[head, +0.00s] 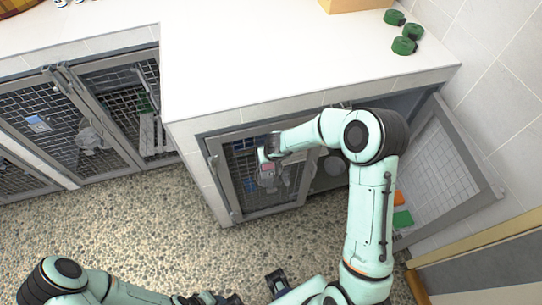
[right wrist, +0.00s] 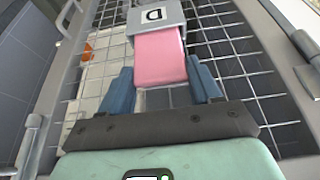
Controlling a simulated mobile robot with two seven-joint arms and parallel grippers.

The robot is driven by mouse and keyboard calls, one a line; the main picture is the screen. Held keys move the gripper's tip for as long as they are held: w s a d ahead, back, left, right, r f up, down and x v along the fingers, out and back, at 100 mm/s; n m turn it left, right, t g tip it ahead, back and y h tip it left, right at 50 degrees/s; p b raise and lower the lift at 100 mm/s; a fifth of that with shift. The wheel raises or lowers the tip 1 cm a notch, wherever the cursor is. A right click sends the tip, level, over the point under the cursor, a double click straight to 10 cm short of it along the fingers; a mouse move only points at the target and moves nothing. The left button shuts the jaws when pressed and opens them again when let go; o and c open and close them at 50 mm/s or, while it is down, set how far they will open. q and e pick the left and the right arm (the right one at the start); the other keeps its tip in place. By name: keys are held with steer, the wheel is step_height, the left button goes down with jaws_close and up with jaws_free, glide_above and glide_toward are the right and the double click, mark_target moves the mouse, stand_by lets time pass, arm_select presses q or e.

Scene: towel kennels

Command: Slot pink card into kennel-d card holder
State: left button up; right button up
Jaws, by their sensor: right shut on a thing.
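The pink card (right wrist: 160,58) is between the blue fingers of my right gripper (right wrist: 162,88), which is shut on it. The card's far end meets the grey card holder marked D (right wrist: 175,22) and its edge is covered there; how deep it sits I cannot tell. The holder hangs on a wire-mesh kennel door (right wrist: 235,50). In the head view my right gripper (head: 268,154) is at the front kennel door, with the pink card (head: 267,168) small beside it. My left arm is low at the left; its gripper's jaws are unclear.
A white countertop (head: 270,60) lies above the kennels, with green rolls (head: 404,46) at its right. Another kennel door (head: 440,165) stands open at the right. More mesh kennels (head: 85,125) line the left. The pebbled floor (head: 150,220) is clear in front.

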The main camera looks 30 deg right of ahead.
arm_select(q)
steer(key=shift+s+f+b, duration=0.2)
steer(key=shift+f+b, duration=0.25)
steer(key=shift+f, duration=0.15)
arm_select(e)
steer(key=shift+f, duration=1.3)
steer(key=o, duration=1.1)
steer(key=shift+r, duration=0.1)
arm_select(q)
steer(key=w+r+p, duration=0.4)
steer(key=r+p, duration=0.2)
steer(key=r, duration=0.1)
steer(key=shift+w+r, duration=0.25)
steer(key=shift+w, duration=0.1)
arm_select(e)
steer(key=v, duration=1.3)
steer(key=shift+s, duration=0.15)
